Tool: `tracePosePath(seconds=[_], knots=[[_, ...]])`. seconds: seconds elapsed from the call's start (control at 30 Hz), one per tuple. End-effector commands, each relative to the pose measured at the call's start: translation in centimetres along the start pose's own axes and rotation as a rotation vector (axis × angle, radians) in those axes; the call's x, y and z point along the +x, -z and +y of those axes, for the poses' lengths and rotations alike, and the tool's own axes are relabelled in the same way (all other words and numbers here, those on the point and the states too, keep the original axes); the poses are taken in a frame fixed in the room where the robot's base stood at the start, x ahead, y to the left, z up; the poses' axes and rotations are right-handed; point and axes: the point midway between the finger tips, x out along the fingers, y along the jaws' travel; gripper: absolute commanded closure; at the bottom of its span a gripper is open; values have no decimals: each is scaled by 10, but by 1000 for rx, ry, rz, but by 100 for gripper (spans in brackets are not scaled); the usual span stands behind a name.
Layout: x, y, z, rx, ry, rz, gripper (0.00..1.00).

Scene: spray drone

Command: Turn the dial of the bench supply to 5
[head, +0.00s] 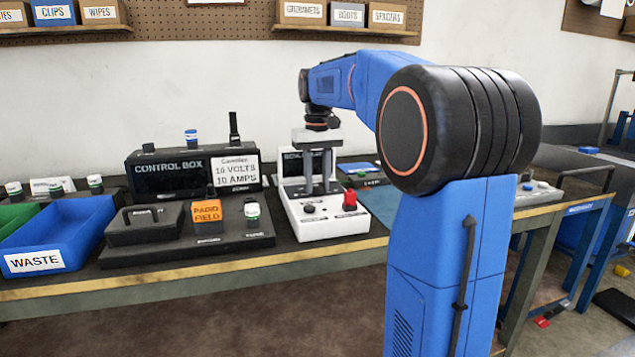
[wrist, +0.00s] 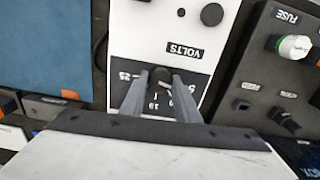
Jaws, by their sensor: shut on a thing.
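The bench supply (head: 335,222) is a white unit on the bench, with a sloped front and an upright back. Its white face (wrist: 150,32) also fills the middle of the wrist view, with a VOLTS label upside down. The black dial (wrist: 160,76) sits on a dark scale plate with white numbers, partly covered by my fingers. Its setting cannot be read for certain. My gripper (head: 318,190) points down over the supply; in the wrist view its grey fingers (wrist: 160,88) are shut on the dial from both sides.
A black knob (head: 309,208) and a red switch (head: 350,200) are on the supply's front. A dark fuse panel (head: 205,243) stands close on its left, with the control box (head: 190,172) behind. A blue mat (head: 382,205) lies on the right. A blue waste bin (head: 58,232) is far left.

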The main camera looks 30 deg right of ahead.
Motion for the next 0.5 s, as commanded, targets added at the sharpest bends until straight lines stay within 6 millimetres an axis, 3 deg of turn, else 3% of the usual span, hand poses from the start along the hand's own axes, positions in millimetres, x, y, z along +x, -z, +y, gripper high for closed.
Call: tracePosePath(seconds=[0.5], knots=[[0,0,0,-51,0,1,94]])
